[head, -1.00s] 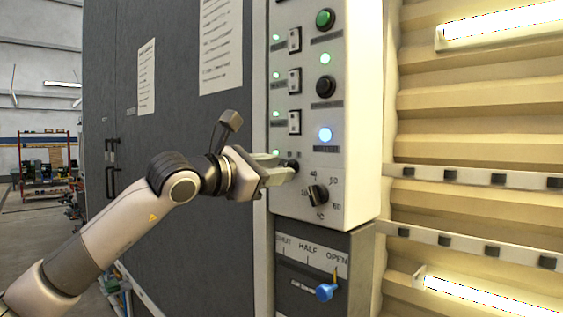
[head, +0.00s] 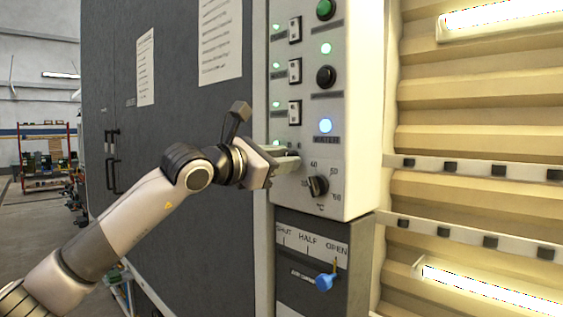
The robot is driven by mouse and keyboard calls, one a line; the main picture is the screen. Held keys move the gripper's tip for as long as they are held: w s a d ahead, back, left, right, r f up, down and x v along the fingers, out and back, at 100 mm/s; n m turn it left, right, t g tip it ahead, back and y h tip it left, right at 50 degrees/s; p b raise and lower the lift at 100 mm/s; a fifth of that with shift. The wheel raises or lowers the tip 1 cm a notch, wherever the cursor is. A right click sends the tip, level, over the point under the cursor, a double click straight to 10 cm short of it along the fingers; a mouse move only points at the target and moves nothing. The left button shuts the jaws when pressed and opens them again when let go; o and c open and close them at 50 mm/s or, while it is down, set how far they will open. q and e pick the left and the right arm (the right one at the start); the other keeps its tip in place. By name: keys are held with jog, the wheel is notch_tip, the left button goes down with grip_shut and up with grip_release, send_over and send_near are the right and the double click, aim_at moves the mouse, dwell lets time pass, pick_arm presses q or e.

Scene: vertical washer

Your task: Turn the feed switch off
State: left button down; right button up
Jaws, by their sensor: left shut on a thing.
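The pale control panel (head: 355,110) carries three small rocker switches in a column, the top one (head: 295,31), the middle one (head: 294,71) and the lowest one (head: 295,112). Their labels are too small to read, so I cannot tell which is the feed switch. My left gripper (head: 296,160) is at the panel's left side, below the lowest rocker and up-left of the black temperature dial (head: 318,186). It is shut on a small dark switch knob, which the fingers hide. A green lamp (head: 276,143) is lit just above the fingers. My right gripper is out of view.
A blue-knobbed lever (head: 325,282) stands below, near OPEN. A dark cabinet (head: 185,120) is behind my arm.

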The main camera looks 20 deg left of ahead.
pick_arm(q)
jog(key=shift+n+b, duration=3.5)
jog(key=shift+n, duration=2.2)
jog(key=c, duration=1.2)
grip_release()
